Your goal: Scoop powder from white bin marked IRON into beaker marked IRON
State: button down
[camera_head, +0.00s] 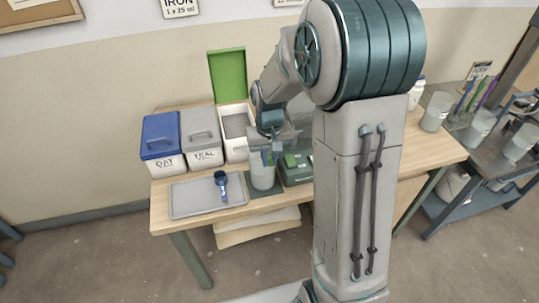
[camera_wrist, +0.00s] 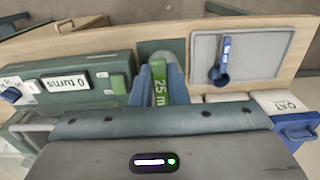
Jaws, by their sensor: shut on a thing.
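My gripper (camera_head: 270,150) is shut on the green scoop (camera_wrist: 161,90), whose handle label reads "25 m" in the wrist view, the rest cut off. The scoop's bowl and any powder in it are hidden. In the head view my gripper is at the beaker (camera_head: 262,177), over or close to its mouth; I cannot tell its exact height. The beaker is clear and stands on a dark green mat (camera_head: 283,188); its marking is not readable. The white bin (camera_head: 235,146) stands behind with its green lid (camera_head: 228,74) raised; its label is too small to read surely.
A grey tray (camera_head: 185,198) with a blue scoop (camera_head: 221,184) lies left of the beaker. Closed bins, blue-lidded OAT (camera_head: 163,146) and grey-lidded TEAL (camera_head: 202,140), stand behind it. A green box (camera_head: 298,172) with a "0 turns" display (camera_wrist: 77,82) stands right. A wall sign (camera_head: 180,6) reads IRON 1 x 25 ml.

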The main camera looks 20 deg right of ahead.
jog(key=shift+f+b, duration=0.35)
jog(key=shift+f, duration=0.3)
jog(key=shift+w+r+p, duration=0.1)
jog(key=shift+r+p, duration=0.25)
jog(key=shift+p, duration=0.3)
jog(key=shift+w+r+g+p, duration=0.1)
jog(key=shift+r+g+p, duration=0.05)
jog(key=shift+g+p, duration=0.35)
jog(key=shift+r+p, duration=0.15)
jog(key=shift+p, duration=0.35)
jog(key=shift+w+r+g+p, duration=0.15)
jog(key=shift+r+g+p, duration=0.2)
jog(key=shift+p, duration=0.4)
jog(key=shift+w+r+g+p, duration=0.15)
jog(key=shift+g+p, duration=0.3)
jog(key=shift+p, duration=0.3)
jog(key=p, duration=0.1)
jog(key=r+g+p, duration=0.1)
jog(key=p, duration=0.1)
jog(key=shift+w+r+g, duration=0.1)
jog(key=shift+w+g, duration=0.1)
jog(key=shift+g, duration=0.1)
jog(key=shift+w+r+g, duration=0.1)
jog(key=shift+g, duration=0.2)
jog(key=shift+w+r+g, duration=0.25)
jog(key=shift+r+g, duration=0.5)
jog(key=shift+g, duration=0.25)
